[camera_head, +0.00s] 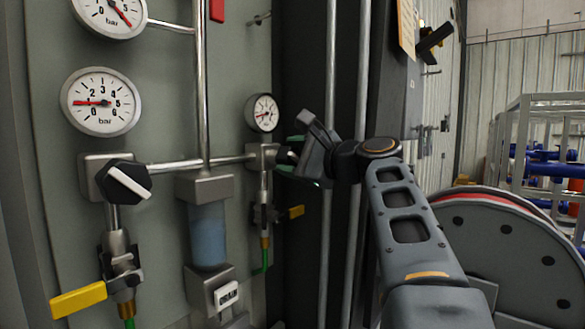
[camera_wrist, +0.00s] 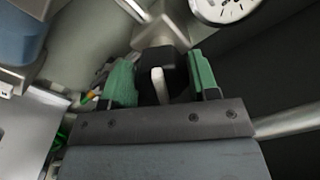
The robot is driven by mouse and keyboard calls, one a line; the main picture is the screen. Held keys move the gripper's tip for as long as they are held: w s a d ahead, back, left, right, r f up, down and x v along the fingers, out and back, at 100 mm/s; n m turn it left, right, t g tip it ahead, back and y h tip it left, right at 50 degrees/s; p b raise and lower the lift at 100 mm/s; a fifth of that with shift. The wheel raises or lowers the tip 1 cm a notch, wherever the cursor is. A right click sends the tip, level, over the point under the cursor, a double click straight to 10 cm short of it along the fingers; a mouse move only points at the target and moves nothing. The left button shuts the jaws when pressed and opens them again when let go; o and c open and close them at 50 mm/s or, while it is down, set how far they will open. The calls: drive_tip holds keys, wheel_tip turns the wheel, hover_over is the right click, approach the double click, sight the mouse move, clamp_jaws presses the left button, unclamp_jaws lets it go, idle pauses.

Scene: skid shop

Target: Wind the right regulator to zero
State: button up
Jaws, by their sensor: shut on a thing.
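The right regulator's black knob (camera_wrist: 164,72) with a white pointer bar sits between the green fingers of my gripper (camera_wrist: 163,85) in the wrist view. My gripper is shut on this knob. In the head view my gripper (camera_head: 297,153) reaches the right regulator body (camera_head: 262,156) from the right and hides most of the knob. The right gauge (camera_head: 262,113) stands above the regulator; its red needle points to the left, but its numbers are too small to read. Part of this gauge's dial (camera_wrist: 222,8) shows at the top of the wrist view.
The left regulator knob (camera_head: 124,182), black with a white bar, sits below a gauge (camera_head: 101,102) with its needle pointing left. Yellow valve levers (camera_head: 79,300) hang below. A blue filter bowl (camera_head: 208,236) is between the regulators. Vertical pipes (camera_head: 330,110) run behind my arm.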

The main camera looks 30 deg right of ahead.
drive_tip(key=n+b, duration=0.1)
drive_tip(key=n, duration=0.1)
drive_tip(key=n+b, duration=0.2)
drive_tip(key=n, duration=0.1)
drive_tip(key=shift+f+n, duration=0.25)
drive_tip(key=shift+n, duration=0.05)
idle(0.4)
drive_tip(key=o, duration=0.9)
drive_tip(key=shift+a, duration=0.1)
drive_tip(key=shift+s, duration=0.1)
drive_tip(key=b+v, duration=0.2)
drive_tip(key=v, duration=1.1)
drive_tip(key=shift+s+d, duration=0.25)
drive_tip(key=shift+s, duration=0.1)
